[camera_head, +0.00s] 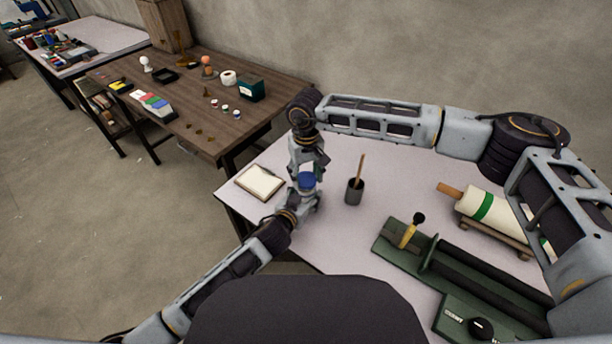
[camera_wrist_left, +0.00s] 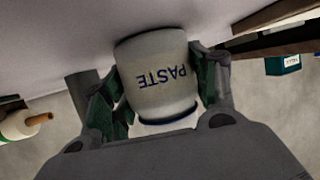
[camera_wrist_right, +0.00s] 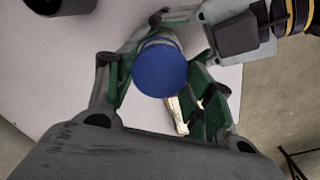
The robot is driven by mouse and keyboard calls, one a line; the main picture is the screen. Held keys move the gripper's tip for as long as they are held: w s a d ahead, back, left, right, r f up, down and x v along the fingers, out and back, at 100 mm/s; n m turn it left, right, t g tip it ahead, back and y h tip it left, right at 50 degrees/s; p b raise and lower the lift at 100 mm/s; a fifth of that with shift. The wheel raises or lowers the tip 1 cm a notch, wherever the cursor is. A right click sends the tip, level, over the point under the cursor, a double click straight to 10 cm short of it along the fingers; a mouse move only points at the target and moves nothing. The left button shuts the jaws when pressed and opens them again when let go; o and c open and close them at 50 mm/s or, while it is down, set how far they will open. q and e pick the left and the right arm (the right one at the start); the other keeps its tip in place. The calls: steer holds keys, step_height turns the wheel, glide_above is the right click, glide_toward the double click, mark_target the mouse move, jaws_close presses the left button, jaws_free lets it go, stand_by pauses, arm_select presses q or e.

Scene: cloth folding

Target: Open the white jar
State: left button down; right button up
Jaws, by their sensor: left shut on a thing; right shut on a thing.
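The white jar (camera_wrist_left: 158,70) is marked PASTE and shows upside down in the left wrist view, with a dark blue band near its mouth end. My left gripper (camera_head: 301,203) is shut on the jar's body, with a finger on each side. The jar's blue lid (camera_wrist_right: 160,68) faces the right wrist camera; it also shows in the head view (camera_head: 306,181). My right gripper (camera_wrist_right: 163,82) is shut around the lid, its fingers on opposite sides. Fingers and arms hide much of the jar in the head view. I cannot tell whether the lid is loose.
On the pale table (camera_head: 335,235), a clipboard (camera_head: 260,183) lies left of the grippers and a dark cup (camera_head: 355,192) with a wooden stick stands to their right. A green-banded roller (camera_head: 487,212) and a green tool (camera_head: 455,268) fill the right side. A brown table stands behind.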

mark_target(306, 178)
steer(key=shift+r, duration=1.7)
arm_select(q)
steer(key=shift+c, duration=1.7)
jaws_free()
steer(key=shift+s+a, duration=0.1)
steer(key=shift+s, duration=0.1)
steer(key=shift+v, duration=5.8)
steer(key=shift+r, duration=0.15)
